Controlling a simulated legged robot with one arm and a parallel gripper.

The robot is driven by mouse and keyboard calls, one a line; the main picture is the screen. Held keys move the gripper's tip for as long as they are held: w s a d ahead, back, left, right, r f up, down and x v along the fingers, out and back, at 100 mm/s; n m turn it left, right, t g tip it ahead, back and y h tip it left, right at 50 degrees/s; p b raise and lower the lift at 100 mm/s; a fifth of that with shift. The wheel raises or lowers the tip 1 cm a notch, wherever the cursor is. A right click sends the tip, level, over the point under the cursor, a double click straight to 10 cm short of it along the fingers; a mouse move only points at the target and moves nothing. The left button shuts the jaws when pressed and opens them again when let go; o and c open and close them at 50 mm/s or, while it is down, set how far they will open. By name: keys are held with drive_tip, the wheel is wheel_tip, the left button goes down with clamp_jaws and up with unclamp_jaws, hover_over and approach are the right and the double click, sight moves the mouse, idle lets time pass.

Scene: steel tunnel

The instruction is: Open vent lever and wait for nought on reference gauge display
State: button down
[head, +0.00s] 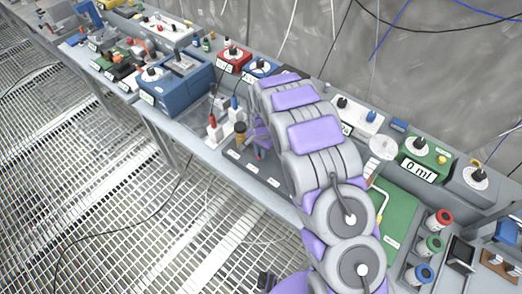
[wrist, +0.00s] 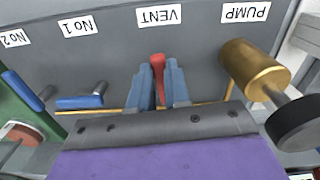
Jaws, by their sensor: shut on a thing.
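The red vent lever (wrist: 158,72) stands up from a grey panel (wrist: 200,60) below an upside-down VENT label (wrist: 158,15) in the wrist view. My gripper (wrist: 158,85) has its two blue-grey fingers on either side of the lever and is shut on it. I cannot tell which display is the reference gauge. A green box (head: 425,152) to the right bears a display reading "0 ml" (head: 417,172).
A brass cylinder with a black end (wrist: 255,68) stands close right of my gripper by the PUMP label (wrist: 246,12). Blue levers (wrist: 80,102) lie to the left. A blue instrument (head: 178,85) and a red box (head: 233,60) stand along the bench. Grating floor lies in front.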

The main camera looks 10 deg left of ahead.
drive_tip(key=shift+w+a+r+m, duration=0.15)
drive_tip(key=shift+a+m, duration=0.1)
drive_tip(key=shift+m, duration=0.35)
drive_tip(key=c, duration=1.1)
unclamp_jaws()
wheel_tip(320, 180, up, 17)
drive_tip(key=shift+a+p, duration=0.1)
drive_tip(key=shift+p, duration=0.9)
